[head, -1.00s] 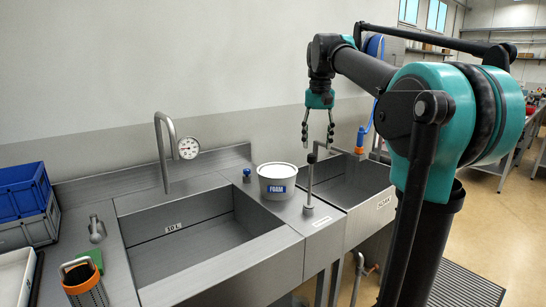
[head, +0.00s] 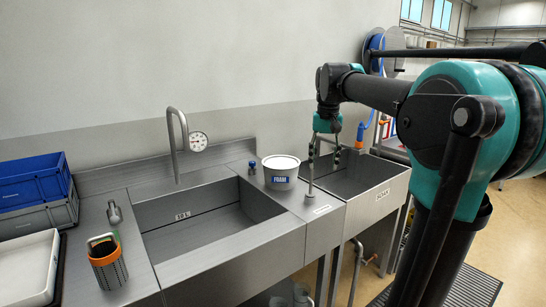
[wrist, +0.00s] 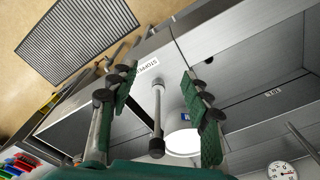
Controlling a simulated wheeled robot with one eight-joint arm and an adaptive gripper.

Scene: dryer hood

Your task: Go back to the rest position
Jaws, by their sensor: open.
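My gripper (head: 324,152) hangs pointing down over the steel bench, between the large sink and the right-hand basin, near the upright lever (head: 311,178). Its fingers are spread apart with nothing between them. In the wrist view my gripper (wrist: 155,105) shows a finger on each side, with the lever (wrist: 157,115) and the white foam tub (wrist: 183,140) seen beyond and between them. My arm reaches in from the right side of the head view.
The foam tub (head: 281,171) stands behind the lever. The large sink (head: 200,225) is empty, with a curved tap (head: 178,140) and gauge (head: 198,141). A perforated basket (head: 108,262), blue crate (head: 33,180) and white tray (head: 28,270) are left. The right basin (head: 350,172) looks empty.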

